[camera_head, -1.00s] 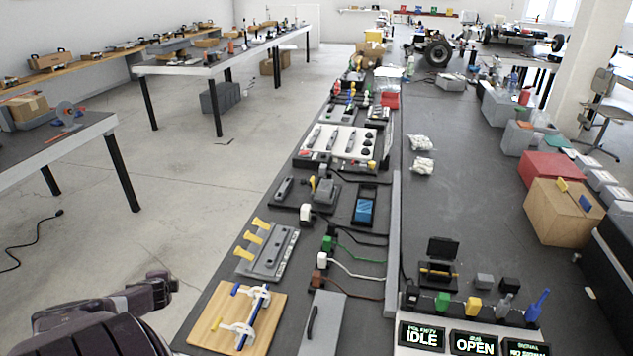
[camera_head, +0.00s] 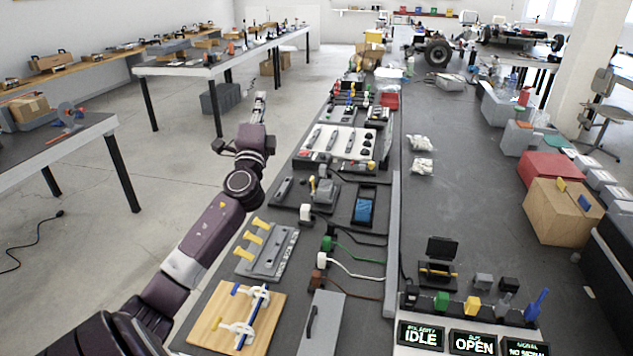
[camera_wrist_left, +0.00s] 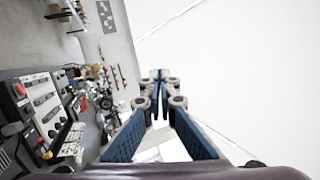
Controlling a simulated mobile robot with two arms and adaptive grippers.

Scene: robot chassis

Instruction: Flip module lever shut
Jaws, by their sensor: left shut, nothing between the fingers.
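My left gripper (camera_head: 260,98) is shut and empty, raised to the left of the long bench and pointing away. In the left wrist view its fingertips (camera_wrist_left: 160,78) meet ahead, with nothing between them. Which part is the module lever I cannot tell for sure. A grey block with several yellow levers (camera_head: 256,237) lies at the bench's left edge, below my forearm's right side. A grey module (camera_head: 325,191) stands farther back. A white panel with long grey handles (camera_head: 345,142) lies beyond it, right of my gripper. It also shows in the left wrist view (camera_wrist_left: 40,100).
A wooden board (camera_head: 218,318) with white clamps and a blue bar lies in front. Coloured plugs and cables (camera_head: 345,268) run along the bench. Displays (camera_head: 473,343) read IDLE and OPEN at lower right. The dark bench top (camera_head: 450,170) is mostly clear in the middle.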

